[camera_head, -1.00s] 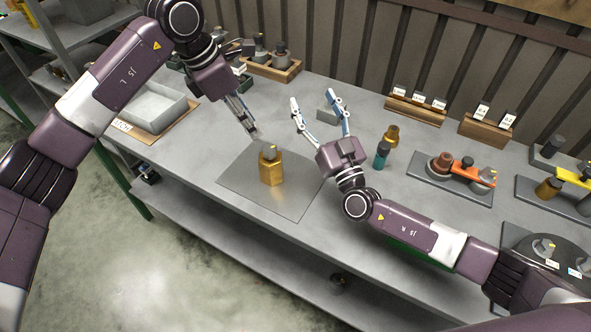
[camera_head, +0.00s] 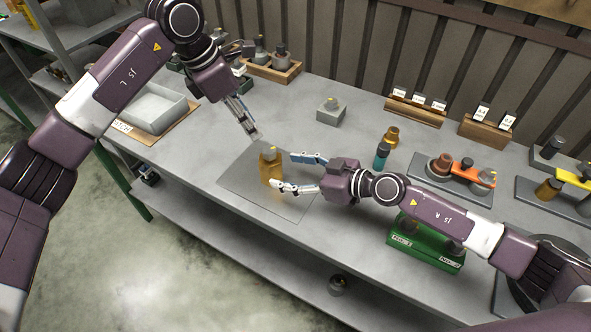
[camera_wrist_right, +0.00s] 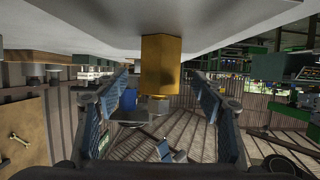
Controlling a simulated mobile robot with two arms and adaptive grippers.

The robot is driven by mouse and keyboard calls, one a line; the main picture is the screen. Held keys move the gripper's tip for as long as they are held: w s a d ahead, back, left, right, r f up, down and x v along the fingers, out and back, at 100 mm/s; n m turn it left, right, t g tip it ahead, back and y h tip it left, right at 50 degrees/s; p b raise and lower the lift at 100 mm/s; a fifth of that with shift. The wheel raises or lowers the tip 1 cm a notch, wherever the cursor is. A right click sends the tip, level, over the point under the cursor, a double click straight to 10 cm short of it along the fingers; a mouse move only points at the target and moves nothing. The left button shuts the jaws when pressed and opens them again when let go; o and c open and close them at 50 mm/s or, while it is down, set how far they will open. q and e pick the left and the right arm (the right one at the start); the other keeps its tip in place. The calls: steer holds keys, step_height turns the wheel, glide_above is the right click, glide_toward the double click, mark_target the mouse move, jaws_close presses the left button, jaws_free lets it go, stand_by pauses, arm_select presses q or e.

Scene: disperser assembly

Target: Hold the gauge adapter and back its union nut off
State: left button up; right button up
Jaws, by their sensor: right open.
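The brass gauge adapter (camera_head: 270,170) stands upright on the grey square plate (camera_head: 235,180), with a smaller greyish piece on its top. In the right wrist view the picture is upside down, and the adapter (camera_wrist_right: 160,65) shows centred between the two spread fingers, apart from both. My left gripper (camera_head: 256,137) is above and behind the adapter, apart from it; its fingers show nearly edge-on.
A teal-and-dark bottle-like part (camera_head: 382,155) and a brass fitting (camera_head: 391,137) stand right of the plate. A grey block (camera_head: 331,111) is behind. A green holder (camera_head: 425,243) lies under my right forearm.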

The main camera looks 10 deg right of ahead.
mark_target(271, 168)
steer(key=x, duration=0.6)
jaws_close()
steer(key=c, duration=0.6)
jaws_free()
jaws_close()
